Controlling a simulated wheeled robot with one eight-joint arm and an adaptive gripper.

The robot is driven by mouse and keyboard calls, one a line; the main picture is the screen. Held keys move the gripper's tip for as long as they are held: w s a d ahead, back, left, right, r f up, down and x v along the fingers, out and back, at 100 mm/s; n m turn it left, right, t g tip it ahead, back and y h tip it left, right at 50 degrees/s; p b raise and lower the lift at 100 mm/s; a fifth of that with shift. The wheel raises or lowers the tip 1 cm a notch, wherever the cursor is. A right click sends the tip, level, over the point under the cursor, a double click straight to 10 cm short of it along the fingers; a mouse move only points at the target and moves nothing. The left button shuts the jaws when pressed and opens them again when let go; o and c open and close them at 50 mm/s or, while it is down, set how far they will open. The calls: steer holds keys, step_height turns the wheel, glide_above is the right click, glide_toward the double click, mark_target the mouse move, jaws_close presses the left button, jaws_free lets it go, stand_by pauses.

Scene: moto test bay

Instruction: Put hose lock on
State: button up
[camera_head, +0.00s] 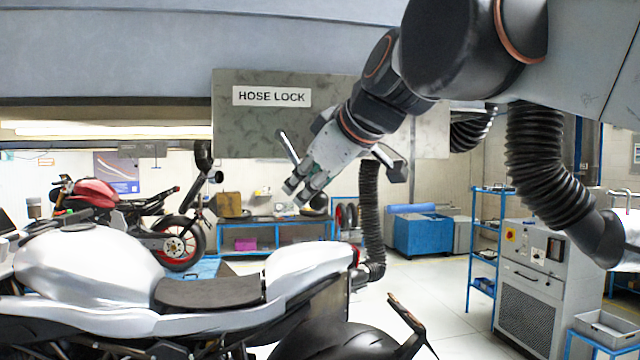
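A grey panel (240,120) hangs in the middle of the view and bears a white label (271,97) reading HOSE LOCK. My gripper (300,192) is in front of the panel's lower right part and points down to the left. Its grey body covers part of the panel. Small jointed parts show at its front end, and a narrow bar stands out on either side; I cannot tell whether the fingers are apart or together. Nothing is clearly held in it. I cannot make out a separate hose lock; it may be hidden behind the gripper or arm.
A silver motorcycle (90,270) fills the lower left. A black ribbed hose (369,215) hangs behind my gripper. A grey machine cabinet (530,285) and blue shelf stand at right. A red motorcycle (95,195) and blue workbench (270,238) are further back. Open floor shows at centre right.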

steer(key=shift+d, duration=0.1)
steer(key=v, duration=1.2)
steer(key=shift+f, duration=0.1)
steer(key=s+d+f+m+h+b, duration=0.1)
steer(key=d+f+m+b, duration=0.15)
steer(key=f+b, duration=0.85)
steer(key=d+f+m+g+h+b, duration=0.1)
steer(key=d+f+m+b, duration=0.2)
steer(key=f, duration=1.7)
steer(key=s+d+f+m+h+b, duration=0.1)
steer(key=d+f+b, duration=0.2)
steer(key=f+b, duration=0.85)
steer(key=s+d+f+m+h+b, duration=0.1)
steer(key=f+b, duration=0.4)
steer(key=f, duration=1)
steer(key=s+d+f+m+g+h+b, duration=0.1)
steer(key=s+d+f+m+b, duration=0.2)
steer(key=f, duration=1.3)
steer(key=s+d+f+m+h+b, duration=0.1)
steer(key=s+d+f+b, duration=0.4)
steer(key=f, duration=1)
steer(key=shift+s+d+f+m+g+b, duration=0.15)
steer(key=shift+s+d+m+g+b, duration=0.2)
steer(key=shift+m+b, duration=0.55)
steer(key=shift+a+n, duration=0.15)
steer(key=shift+n, duration=0.1)
